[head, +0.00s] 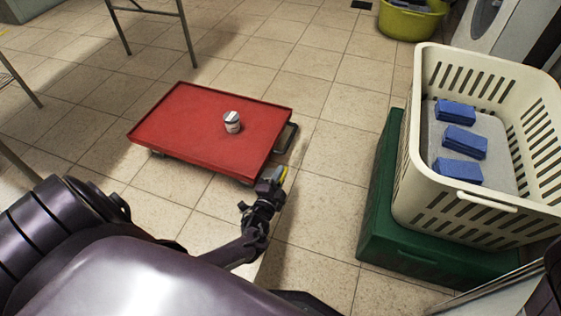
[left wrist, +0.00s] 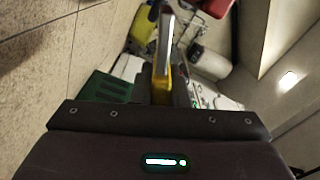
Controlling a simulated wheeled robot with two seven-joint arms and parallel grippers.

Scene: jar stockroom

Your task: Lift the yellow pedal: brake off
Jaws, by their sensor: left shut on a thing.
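A flat red cart (head: 200,125) stands on the tiled floor in the head view, with a small white and grey jar (head: 232,122) upright on it. My left gripper (head: 277,178) is low at the cart's near right corner, shut on the yellow pedal (head: 284,174). In the left wrist view, the yellow pedal (left wrist: 160,88) shows between the fingers. The fingers hide part of the pedal, and I cannot tell whether it is up or down. My right gripper is not in view.
A cream slotted basket (head: 415,165) with several blue blocks inside sits on a green crate (head: 375,225) at right. A yellow-green tub (head: 410,20) stands at the back. Metal legs (head: 187,35) stand at upper left. Floor between cart and crate is clear.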

